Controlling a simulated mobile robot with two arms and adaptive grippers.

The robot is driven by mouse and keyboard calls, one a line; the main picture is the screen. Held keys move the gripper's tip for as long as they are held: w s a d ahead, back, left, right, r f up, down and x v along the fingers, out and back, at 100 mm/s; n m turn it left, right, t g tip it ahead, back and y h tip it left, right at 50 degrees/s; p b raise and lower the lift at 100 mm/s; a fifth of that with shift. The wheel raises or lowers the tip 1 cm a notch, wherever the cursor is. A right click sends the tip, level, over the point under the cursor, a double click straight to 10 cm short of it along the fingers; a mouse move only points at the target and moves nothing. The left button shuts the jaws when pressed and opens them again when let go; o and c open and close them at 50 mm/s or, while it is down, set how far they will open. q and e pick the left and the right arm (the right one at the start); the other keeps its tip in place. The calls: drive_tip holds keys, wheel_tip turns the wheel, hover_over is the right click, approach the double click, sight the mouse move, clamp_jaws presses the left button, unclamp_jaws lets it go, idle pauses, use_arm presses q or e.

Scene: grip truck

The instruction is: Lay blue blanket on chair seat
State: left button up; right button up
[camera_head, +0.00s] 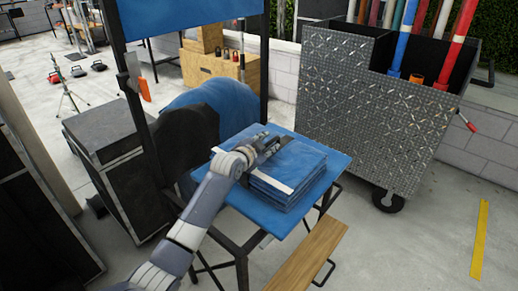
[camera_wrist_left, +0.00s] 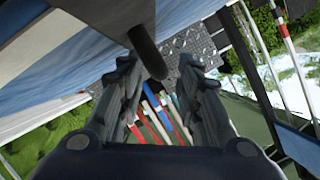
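The blue blanket (camera_head: 290,172) is a folded stack with a white stripe. It lies on the blue chair seat (camera_head: 337,166) in the head view. My left gripper (camera_head: 268,146) is at the blanket's upper back-left side, right against or just over it; contact is unclear. In the left wrist view the gripper's two fingers (camera_wrist_left: 160,72) stand apart, with distant poles showing between them. A blue and white surface (camera_wrist_left: 60,65), likely the blanket, shows left of the fingers. My right gripper is in neither view.
The chair's tall dark frame (camera_head: 140,110) rises behind the seat. A metal tread-plate cart (camera_head: 360,110) with coloured poles stands to the right. A wooden plank (camera_head: 306,258) lies in front. Black cases (camera_head: 105,130) stand left.

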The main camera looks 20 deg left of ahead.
use_arm(q)
drive_tip(key=v, duration=1.1)
drive_tip(key=shift+s, duration=0.35)
